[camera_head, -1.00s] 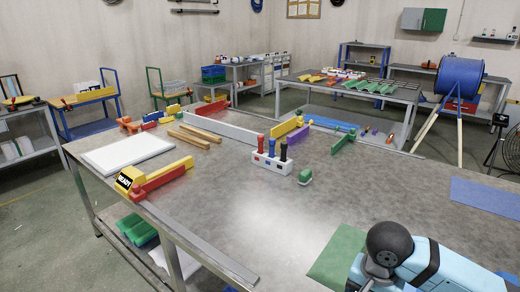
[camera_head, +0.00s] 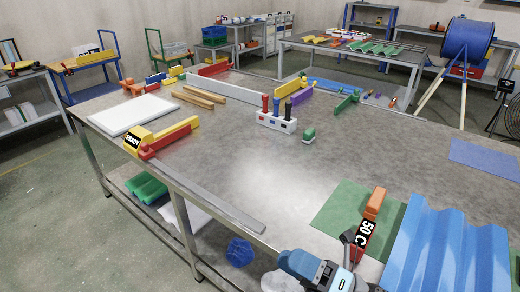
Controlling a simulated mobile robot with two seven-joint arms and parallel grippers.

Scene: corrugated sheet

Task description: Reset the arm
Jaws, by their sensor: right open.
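My right gripper (camera_head: 350,240) is low in the head view, at the end of my pale blue and dark arm (camera_head: 312,268). It is open, and its fingers are small and partly hidden. It is close beside an orange and black block marked "50 C" (camera_head: 364,236); I cannot tell whether they touch. A blue corrugated sheet (camera_head: 445,250) lies to the right of the block, cut off by the bottom edge of the picture. My left gripper is not in view.
A green mat (camera_head: 336,208) lies under the block and sheet.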

